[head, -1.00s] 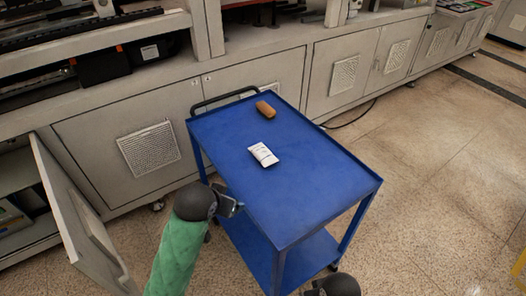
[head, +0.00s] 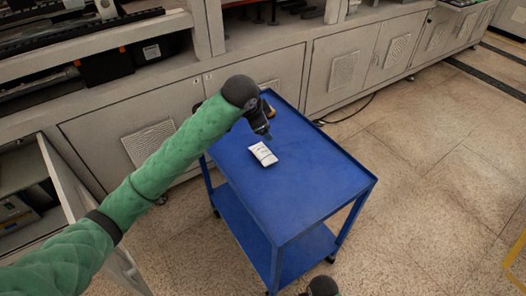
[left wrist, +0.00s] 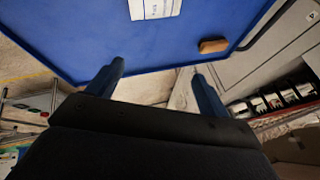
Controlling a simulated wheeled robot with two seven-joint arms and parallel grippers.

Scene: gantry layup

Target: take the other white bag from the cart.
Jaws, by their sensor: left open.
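One white bag (head: 263,153) with dark print lies flat on the top of the blue cart (head: 310,190). The bag also shows at the top edge of the left wrist view (left wrist: 154,8), partly cut off. My left gripper (head: 266,136) is above the cart top, just behind the bag in the head view. Its two fingers (left wrist: 158,80) are apart with nothing between them. I cannot tell its exact height above the cart. My right gripper does not show clearly; only a dark rounded part of my right arm is at the bottom edge of the head view.
A brown block (left wrist: 213,45) lies on the cart near its handle, partly hidden by my left arm in the head view. Grey machine cabinets (head: 255,85) stand behind the cart. An open cabinet door (head: 68,180) is at left. The floor right of the cart is clear.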

